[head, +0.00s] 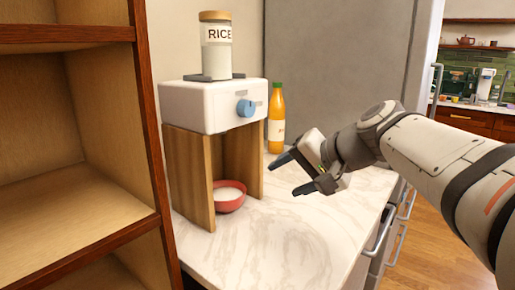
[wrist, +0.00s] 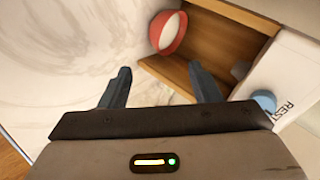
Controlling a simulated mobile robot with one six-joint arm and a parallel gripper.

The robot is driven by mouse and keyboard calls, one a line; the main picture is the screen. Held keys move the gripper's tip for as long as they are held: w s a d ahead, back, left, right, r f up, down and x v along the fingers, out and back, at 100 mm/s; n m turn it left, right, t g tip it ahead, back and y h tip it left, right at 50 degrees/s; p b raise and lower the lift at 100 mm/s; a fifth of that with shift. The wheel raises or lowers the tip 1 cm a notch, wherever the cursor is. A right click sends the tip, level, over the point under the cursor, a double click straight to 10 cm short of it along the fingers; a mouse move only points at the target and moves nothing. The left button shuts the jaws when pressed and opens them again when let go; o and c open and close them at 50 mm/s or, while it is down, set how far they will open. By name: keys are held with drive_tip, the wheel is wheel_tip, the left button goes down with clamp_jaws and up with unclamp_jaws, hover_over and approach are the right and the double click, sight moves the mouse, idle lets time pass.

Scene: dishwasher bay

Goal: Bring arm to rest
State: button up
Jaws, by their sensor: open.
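My gripper (head: 288,174) is above the white marble counter, to the right of the rice dispenser (head: 200,105). Its two blue-grey fingers are apart with nothing between them. It also shows open in the wrist view (wrist: 163,88). A red bowl with white contents (head: 229,197) sits under the dispenser between its wooden side panels. In the wrist view the red bowl (wrist: 168,32) lies beyond the fingertips, apart from them. The dispenser has a blue knob (head: 244,108) on its front and a jar labelled RICE (head: 216,48) on top.
An orange bottle with a green cap (head: 276,118) stands at the back of the counter (head: 300,240), behind my gripper. A wooden shelf unit (head: 80,150) borders the left. A grey refrigerator-like panel (head: 335,60) stands behind. The counter's front area is clear.

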drive_tip(key=s+d+f+n+g+h+p, duration=0.2)
drive_tip(key=s+d+f+h+p, duration=0.1)
drive_tip(key=s+p, duration=0.4)
drive_tip(key=s+d+f+n+g+h+p, duration=0.2)
drive_tip(key=s+d+f+h+p, duration=0.1)
drive_tip(key=s+p, duration=0.4)
drive_tip(key=shift+s+d+f+h, duration=0.35)
drive_tip(key=shift+s+d+h, duration=0.45)
drive_tip(key=shift+s+d, duration=0.3)
